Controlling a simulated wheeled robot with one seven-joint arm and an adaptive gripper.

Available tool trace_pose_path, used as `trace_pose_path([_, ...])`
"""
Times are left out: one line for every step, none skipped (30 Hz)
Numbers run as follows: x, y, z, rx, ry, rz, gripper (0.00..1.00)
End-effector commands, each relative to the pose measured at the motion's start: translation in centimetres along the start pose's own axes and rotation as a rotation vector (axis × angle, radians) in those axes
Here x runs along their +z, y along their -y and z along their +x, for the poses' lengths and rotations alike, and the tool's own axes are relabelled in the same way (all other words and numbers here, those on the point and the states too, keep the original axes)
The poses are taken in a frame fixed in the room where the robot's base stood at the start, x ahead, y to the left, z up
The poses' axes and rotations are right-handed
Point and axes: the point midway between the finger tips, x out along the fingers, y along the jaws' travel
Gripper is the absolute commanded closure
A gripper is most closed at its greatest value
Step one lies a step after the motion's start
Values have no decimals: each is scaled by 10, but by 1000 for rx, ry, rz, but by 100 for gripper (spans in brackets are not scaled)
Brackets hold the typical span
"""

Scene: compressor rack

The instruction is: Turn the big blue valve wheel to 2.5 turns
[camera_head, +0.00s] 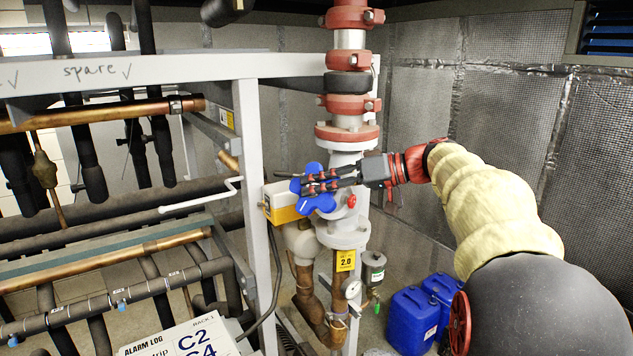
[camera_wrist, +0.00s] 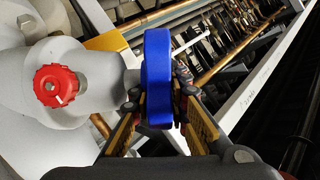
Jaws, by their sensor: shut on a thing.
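The big blue valve wheel (camera_head: 318,190) is on the side of the white vertical pipe, below the red flanges. It also shows edge-on in the wrist view (camera_wrist: 157,75). My gripper (camera_head: 308,184) reaches it from the right and hides part of it. In the wrist view my gripper (camera_wrist: 158,98) has one finger on each side of the wheel's rim, shut on it. A yellow tag reading 2.0 (camera_head: 345,261) is on the pipe below the wheel. The wheel's turn position cannot be read.
A small red knob (camera_head: 351,200) sits close to the wheel; it also shows in the wrist view (camera_wrist: 56,86). A yellow box (camera_head: 284,203) is left of the wheel. A white frame post (camera_head: 253,180) stands farther left. Blue jugs (camera_head: 415,318) stand on the floor.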

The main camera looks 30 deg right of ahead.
Motion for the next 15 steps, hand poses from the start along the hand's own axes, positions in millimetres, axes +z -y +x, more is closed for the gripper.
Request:
trace_pose_path([-3,1,0,0,38,-1,100])
trace_pose_path([-3,0,0,0,59,0,100])
trace_pose_path([-3,0,0,0,88,1,100])
trace_pose_path([-4,1,0,-1,108,0,100])
trace_pose_path([-4,1,1,-1,127,0,100])
trace_pose_path([-4,1,1,0,151,0,100])
trace_pose_path([-4,1,1,-1,168,1,100])
trace_pose_path([-3,1,1,0,184,1,100])
trace_pose_path([-3,0,1,0,202,0,100])
trace_pose_path([-3,0,1,0,216,0,100])
trace_pose_path([-3,0,2,0,228,1,100])
trace_pose_path([-2,1,2,-1,242,0,100])
trace_pose_path([-2,0,2,0,252,0,100])
trace_pose_path([-2,0,2,0,260,0,100])
trace_pose_path([-2,0,2,0,270,1,100])
